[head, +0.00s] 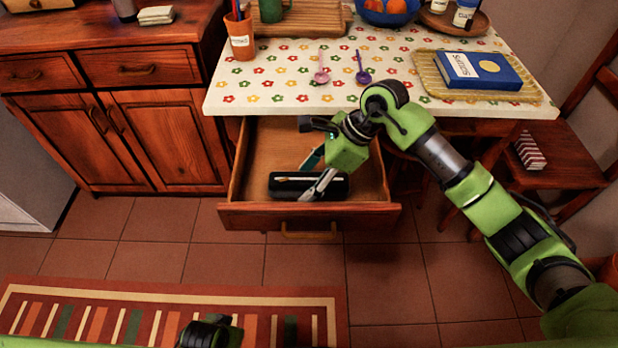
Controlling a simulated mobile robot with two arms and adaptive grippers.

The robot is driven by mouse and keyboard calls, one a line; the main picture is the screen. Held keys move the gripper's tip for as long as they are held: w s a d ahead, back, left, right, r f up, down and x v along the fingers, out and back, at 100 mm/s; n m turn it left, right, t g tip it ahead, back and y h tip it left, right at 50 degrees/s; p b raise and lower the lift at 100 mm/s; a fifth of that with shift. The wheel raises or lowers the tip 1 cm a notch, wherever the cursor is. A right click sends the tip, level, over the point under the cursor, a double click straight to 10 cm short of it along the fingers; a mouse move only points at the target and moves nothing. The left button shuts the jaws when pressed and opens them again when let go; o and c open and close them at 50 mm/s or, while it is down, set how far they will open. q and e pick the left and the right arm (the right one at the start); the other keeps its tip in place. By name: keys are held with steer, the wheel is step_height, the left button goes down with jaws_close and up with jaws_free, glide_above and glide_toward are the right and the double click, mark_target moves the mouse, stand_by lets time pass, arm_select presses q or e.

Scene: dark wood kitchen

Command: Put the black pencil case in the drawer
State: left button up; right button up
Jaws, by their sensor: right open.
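The black pencil case (285,184) lies in the open drawer (262,150) under the table, near the drawer's front. A pale pen-like shape shows on its top. My right gripper (317,188) points down into the drawer. Its jaws are open, and its silver fingers are over the right part of the case and hide some of it. I cannot tell whether the fingers touch the case. A teal item (312,158) lies behind the case, partly hidden by my gripper. My left gripper is not in view; only part of my left arm shows at the bottom edge.
The table (290,97) above the drawer holds two spoons, an orange cup (241,40) with pencils, a blue bowl (388,12) and a blue book (478,70) on a yellow mat. A chair (560,165) stands right. The floor before the drawer is clear up to a striped rug (330,292).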

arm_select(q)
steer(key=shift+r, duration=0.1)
arm_select(e)
steer(key=shift+r, duration=0.1)
steer(key=v, duration=1.1)
steer(key=shift+w+p, duration=0.1)
steer(key=shift+p, duration=0.3)
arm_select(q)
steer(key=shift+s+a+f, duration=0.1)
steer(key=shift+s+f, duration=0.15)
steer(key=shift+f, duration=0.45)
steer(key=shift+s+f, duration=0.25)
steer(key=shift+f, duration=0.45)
arm_select(e)
steer(key=shift+d+r, duration=0.25)
steer(key=shift+r, duration=0.2)
